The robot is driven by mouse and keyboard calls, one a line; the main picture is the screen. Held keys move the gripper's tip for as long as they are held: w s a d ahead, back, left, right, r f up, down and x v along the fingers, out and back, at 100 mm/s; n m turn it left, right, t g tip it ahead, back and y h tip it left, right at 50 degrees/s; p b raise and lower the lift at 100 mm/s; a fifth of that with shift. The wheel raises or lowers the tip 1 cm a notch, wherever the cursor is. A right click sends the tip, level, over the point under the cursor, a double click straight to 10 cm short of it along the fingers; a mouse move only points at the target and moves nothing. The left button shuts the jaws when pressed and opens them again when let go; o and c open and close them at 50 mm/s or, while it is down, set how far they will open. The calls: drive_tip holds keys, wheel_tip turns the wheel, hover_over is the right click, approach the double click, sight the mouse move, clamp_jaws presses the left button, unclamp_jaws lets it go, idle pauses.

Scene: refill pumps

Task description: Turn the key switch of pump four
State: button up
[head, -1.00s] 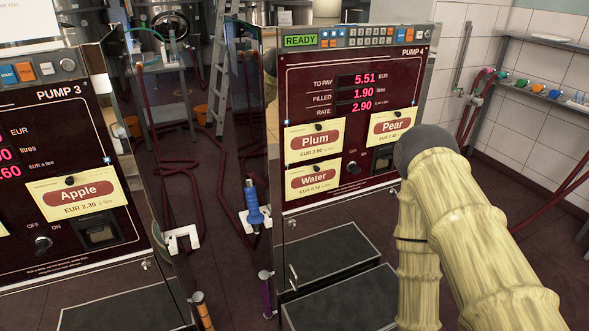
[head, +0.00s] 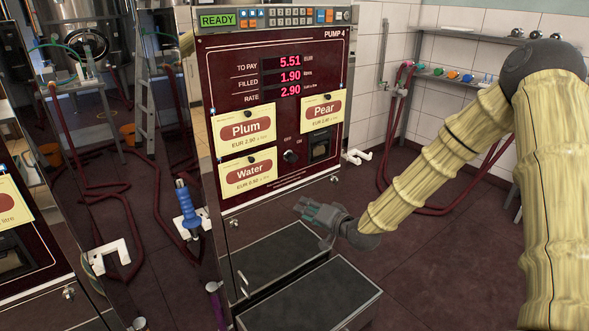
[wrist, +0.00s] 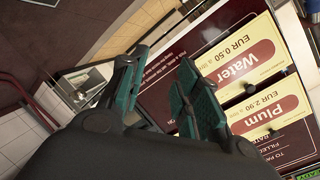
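Pump 4 (head: 300,48) has a dark red front panel with a lit display. Its small dark key switch (head: 290,156) sits low on the panel, right of the Water label and below the OFF and ON marks; its exact angle is too small to tell. My gripper (head: 304,208) is in front of the pump, below the switch and apart from it, pointing left. In the wrist view my gripper (wrist: 160,66) has its two green fingers apart with nothing between them. I cannot make out the switch in the wrist view.
Yellow Plum (head: 245,130), Water (head: 249,175) and Pear (head: 324,112) labels hang on the panel. A dark slot box (head: 320,146) is right of the switch. A blue nozzle (head: 187,207) hangs left of the pump.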

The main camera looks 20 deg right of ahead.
sight(296, 160)
drive_tip(key=w+d+r+m+t+b, duration=0.1)
drive_tip(key=w+d+r+t, duration=0.3)
drive_tip(key=r, duration=0.6)
drive_tip(key=shift+g+y, duration=0.4)
drive_tip(key=shift+g, duration=0.1)
drive_tip(key=x, duration=1.1)
drive_tip(key=shift+w+d+f, duration=0.15)
drive_tip(key=shift+w, duration=0.05)
